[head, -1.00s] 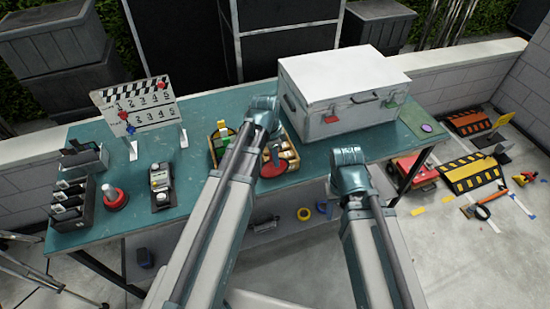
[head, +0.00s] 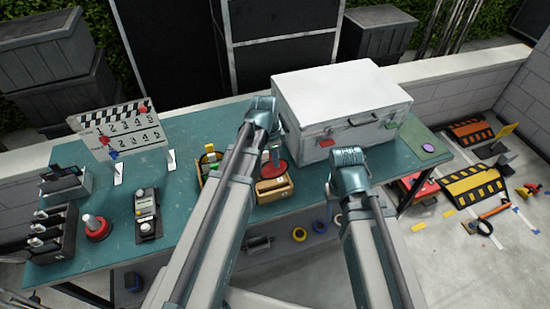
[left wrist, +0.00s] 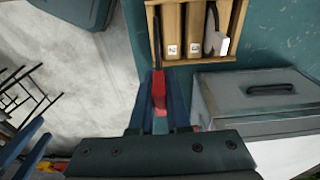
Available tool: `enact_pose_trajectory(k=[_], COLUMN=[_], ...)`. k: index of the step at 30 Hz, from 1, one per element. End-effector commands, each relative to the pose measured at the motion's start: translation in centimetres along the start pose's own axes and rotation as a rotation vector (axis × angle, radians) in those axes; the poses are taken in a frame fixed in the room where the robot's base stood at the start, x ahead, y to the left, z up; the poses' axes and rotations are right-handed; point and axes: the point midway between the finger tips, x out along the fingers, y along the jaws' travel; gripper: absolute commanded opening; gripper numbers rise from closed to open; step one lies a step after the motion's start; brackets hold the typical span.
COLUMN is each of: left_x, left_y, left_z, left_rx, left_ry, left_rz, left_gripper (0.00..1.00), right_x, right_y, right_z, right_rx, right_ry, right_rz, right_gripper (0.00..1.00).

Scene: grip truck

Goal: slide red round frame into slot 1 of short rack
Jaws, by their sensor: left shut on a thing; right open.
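The red round frame (head: 273,172) is clasped in my left gripper (head: 272,156), partly hidden by my arm. In the left wrist view the red frame (left wrist: 159,90) stands on edge between the two dark fingers (left wrist: 163,105). The short wooden rack (head: 275,189) lies at the frame. In the left wrist view the rack (left wrist: 184,28) has upright slots, with small number labels on two dividers. A dark strip in line with the frame overlaps its leftmost slot; I cannot tell how deep the frame reaches. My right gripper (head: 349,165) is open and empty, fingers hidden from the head.
A large white case (head: 340,100) stands right of the rack, close to my left gripper. A clapperboard (head: 127,130), a red knob (head: 96,227), a dark device (head: 147,212) and a black rack (head: 40,235) are on the left.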

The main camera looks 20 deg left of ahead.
Motion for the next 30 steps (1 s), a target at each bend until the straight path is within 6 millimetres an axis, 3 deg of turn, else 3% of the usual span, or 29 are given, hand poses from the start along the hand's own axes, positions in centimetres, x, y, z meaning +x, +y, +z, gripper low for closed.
enact_pose_trajectory(k=[15, 30], left_x=[4.4, 4.7], left_y=[0.0, 0.0], left_z=[0.5, 0.6], left_rx=[0.000, 0.000], left_ry=[0.000, 0.000], left_rz=[0.000, 0.000], left_gripper=[0.00, 0.00], right_x=[4.4, 4.7], right_y=[-0.4, -0.4], right_z=[-0.3, -0.3], right_rx=[-0.008, -0.009], right_ry=[0.000, 0.000], right_rz=[0.002, 0.002], right_gripper=[0.49, 0.49])
